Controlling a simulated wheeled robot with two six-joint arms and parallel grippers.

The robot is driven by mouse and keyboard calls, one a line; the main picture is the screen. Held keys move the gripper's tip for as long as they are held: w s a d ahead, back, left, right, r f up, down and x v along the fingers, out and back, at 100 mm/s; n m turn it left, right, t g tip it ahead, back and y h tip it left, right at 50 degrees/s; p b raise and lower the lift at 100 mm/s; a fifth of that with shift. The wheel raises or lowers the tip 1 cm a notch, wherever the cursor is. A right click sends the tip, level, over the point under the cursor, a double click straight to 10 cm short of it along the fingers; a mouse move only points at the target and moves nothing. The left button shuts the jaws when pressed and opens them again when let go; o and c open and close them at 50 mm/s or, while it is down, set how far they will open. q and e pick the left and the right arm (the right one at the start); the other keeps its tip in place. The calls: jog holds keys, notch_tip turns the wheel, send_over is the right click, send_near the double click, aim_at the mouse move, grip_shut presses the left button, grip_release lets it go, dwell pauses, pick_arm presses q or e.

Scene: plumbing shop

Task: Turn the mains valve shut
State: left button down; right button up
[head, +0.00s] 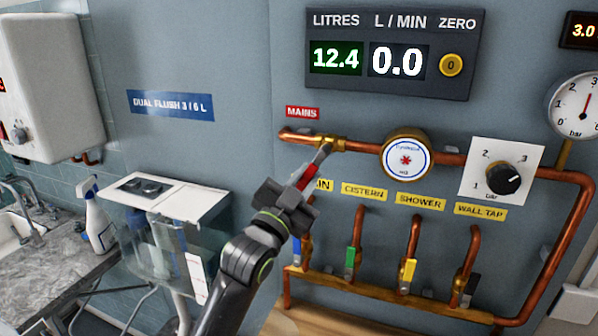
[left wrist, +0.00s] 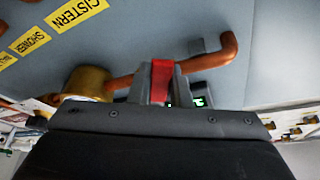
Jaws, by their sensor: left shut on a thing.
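The mains valve has a brass body (head: 330,144) on the copper pipe under the red MAINS label (head: 302,113). Its lever (head: 309,172), with a red grip, slants down and to the left from the body, crosswise to the pipe. My left gripper (head: 301,186) is shut on the red grip. In the left wrist view the red grip (left wrist: 161,78) sits between the two fingers (left wrist: 161,92), with the copper pipe behind it. The lower end of the lever is hidden by the jaws. My right gripper is not in view.
The panel display (head: 391,54) reads 12.4 litres and 0.0 L/MIN. A round meter (head: 405,158), black knob (head: 503,178) and pressure gauge (head: 577,104) are to the right. Below are green (head: 351,263), yellow (head: 408,272) and black levers. A cistern (head: 165,198) stands left of my arm.

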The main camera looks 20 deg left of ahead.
pick_arm(q)
jog(key=shift+w+d+f+n+t+y+p, duration=0.2)
jog(key=shift+d+n+y, duration=0.4)
jog(key=shift+n, duration=0.8)
jog(key=shift+s+d+f+n+y+p, duration=0.15)
jog(key=shift+d+n+y+p, duration=0.25)
jog(key=shift+n+y, duration=0.7)
jog(key=shift+w+d+f+n+t+y+p, duration=0.15)
jog(key=shift+d+n+y, duration=0.35)
jog(key=shift+n, duration=1.2)
jog(key=shift+s+r, duration=0.1)
jog(key=c, duration=1.3)
grip_release()
jog(key=shift+d, duration=0.1)
jog(key=shift+c, duration=0.2)
